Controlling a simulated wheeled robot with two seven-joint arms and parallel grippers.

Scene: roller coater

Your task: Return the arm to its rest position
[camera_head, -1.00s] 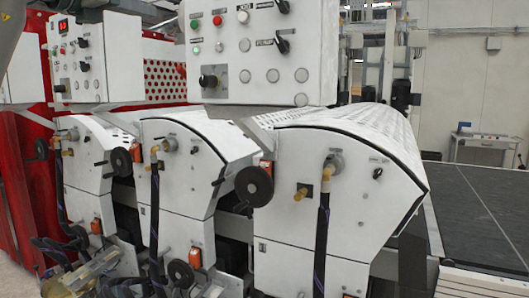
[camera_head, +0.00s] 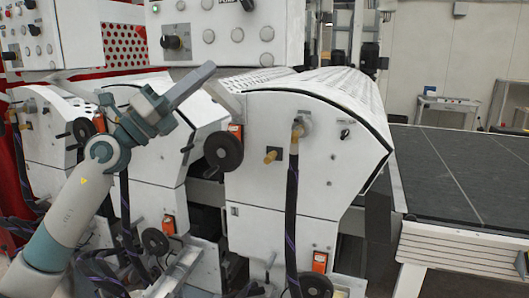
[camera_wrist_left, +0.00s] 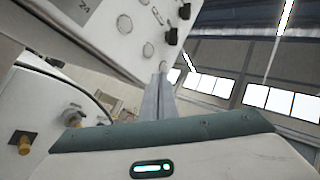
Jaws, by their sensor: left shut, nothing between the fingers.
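My left arm comes in from the lower left of the head view. Its gripper (camera_head: 192,84) points up and to the right, in front of the white coater housings and below the control panel (camera_head: 225,35). The fingers lie together with nothing between them. In the left wrist view the shut fingers (camera_wrist_left: 158,98) stand upright in the middle, with the control panel (camera_wrist_left: 110,30) above and to the left. No contact between the gripper and the machine is visible.
The coater housing (camera_head: 285,170) has a black handwheel (camera_head: 223,151), a brass fitting (camera_head: 271,156) and a black hose (camera_head: 292,210). Hoses and metal parts crowd the floor at lower left. A dark conveyor bed (camera_head: 450,170) lies at right. Open air is above it.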

